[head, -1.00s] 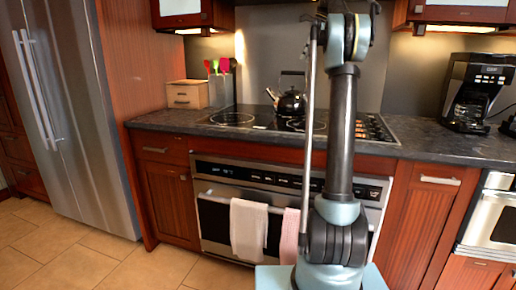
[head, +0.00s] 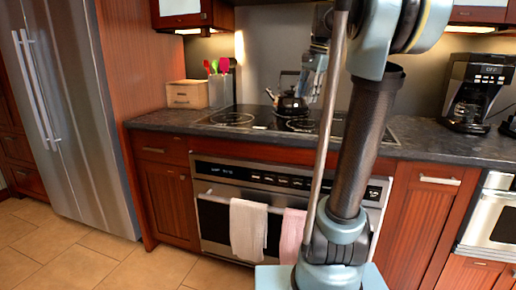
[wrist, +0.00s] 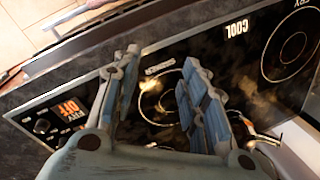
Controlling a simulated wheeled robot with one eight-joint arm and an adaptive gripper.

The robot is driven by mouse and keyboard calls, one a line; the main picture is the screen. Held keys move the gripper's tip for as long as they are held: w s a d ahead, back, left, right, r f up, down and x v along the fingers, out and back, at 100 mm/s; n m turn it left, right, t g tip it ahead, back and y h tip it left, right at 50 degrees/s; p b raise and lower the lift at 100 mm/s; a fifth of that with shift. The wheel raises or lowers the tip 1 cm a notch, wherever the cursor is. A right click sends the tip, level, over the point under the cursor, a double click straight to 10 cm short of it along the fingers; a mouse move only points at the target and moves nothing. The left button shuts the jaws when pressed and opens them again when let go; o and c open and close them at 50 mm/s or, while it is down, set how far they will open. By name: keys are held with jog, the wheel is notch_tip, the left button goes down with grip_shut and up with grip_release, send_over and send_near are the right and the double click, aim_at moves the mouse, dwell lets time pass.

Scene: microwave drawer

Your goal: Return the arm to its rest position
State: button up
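My gripper (wrist: 160,72) shows in the wrist view with its two blue-grey fingers spread apart. Only the dark cooktop shows between them, so it is open and empty. In the head view my gripper (head: 312,86) hangs fingers down above the cooktop, just right of the kettle. My arm rises in front of the oven and bends over at the top of the head view, hiding part of the counter and back wall.
A black kettle (head: 291,104) stands on the cooktop (head: 235,119). A utensil holder (head: 220,90) and wooden box (head: 187,94) are at left, a coffee maker (head: 476,95) at right. Towels (head: 248,229) hang on the oven handle. Upper cabinets (head: 192,14) are overhead. Floor at left is clear.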

jog(key=s+f+n+h, duration=0.1)
jog(key=s+f+n, duration=0.4)
jog(key=s+f, duration=0.9)
jog(key=s+f+n+h, duration=0.1)
jog(key=s+f+n, duration=0.4)
jog(key=s+f, duration=0.8)
notch_tip(320, 180, down, 7)
jog(key=shift+s+d+f+t, duration=0.1)
jog(key=shift+s+d+t, duration=0.1)
jog(key=shift+s+t, duration=0.15)
jog(key=shift+w+f, duration=0.2)
jog(key=shift+w, duration=0.25)
